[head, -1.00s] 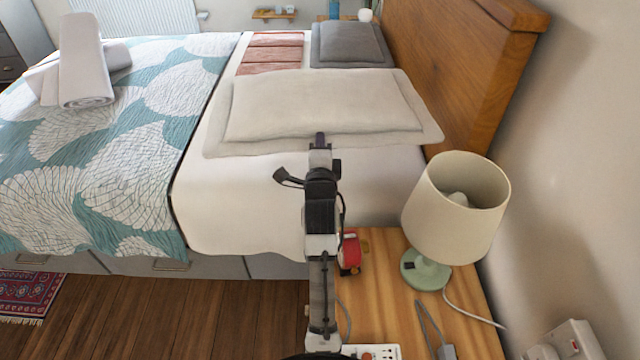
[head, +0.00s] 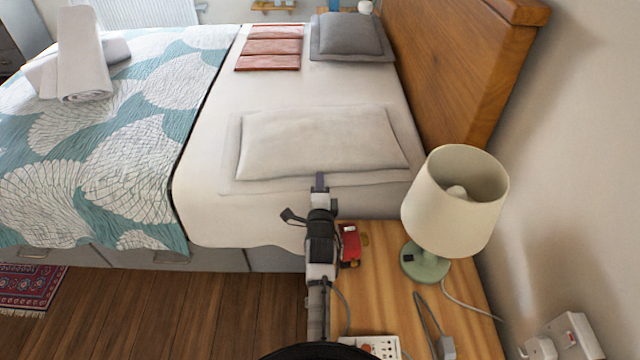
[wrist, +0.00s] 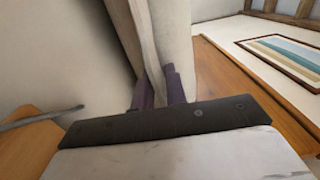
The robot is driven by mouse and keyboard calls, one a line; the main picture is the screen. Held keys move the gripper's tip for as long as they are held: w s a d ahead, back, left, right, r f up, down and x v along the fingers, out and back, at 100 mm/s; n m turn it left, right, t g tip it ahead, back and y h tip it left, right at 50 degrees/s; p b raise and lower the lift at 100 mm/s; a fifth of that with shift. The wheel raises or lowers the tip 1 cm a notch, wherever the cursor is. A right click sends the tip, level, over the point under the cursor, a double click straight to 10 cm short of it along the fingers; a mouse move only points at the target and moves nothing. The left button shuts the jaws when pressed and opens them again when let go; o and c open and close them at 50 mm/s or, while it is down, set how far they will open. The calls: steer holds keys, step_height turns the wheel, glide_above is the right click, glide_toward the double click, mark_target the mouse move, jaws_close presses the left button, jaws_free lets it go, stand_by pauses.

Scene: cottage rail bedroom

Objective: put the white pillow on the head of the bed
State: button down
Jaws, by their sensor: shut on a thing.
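The white pillow (head: 320,145) lies flat at the near side of the bed's head end, close to the wooden headboard (head: 455,75). My gripper (head: 320,182) is at the pillow's near edge and is shut on it. In the wrist view the purple fingertips (wrist: 160,88) pinch a pale fold of the pillow (wrist: 150,45). The white sheet of the bed (head: 215,130) shows around the pillow. Whether the pillow's underside fully rests on the sheet cannot be told.
A grey pillow (head: 350,38) and a folded red cloth (head: 272,47) lie at the far side. A lamp (head: 455,205) and a red object (head: 352,245) stand on the wooden nightstand (head: 385,300) at right. Rolled towels (head: 82,60) lie on the patterned quilt (head: 130,120).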

steer(key=c, duration=1.4)
jaws_free()
steer(key=shift+f, duration=0.1)
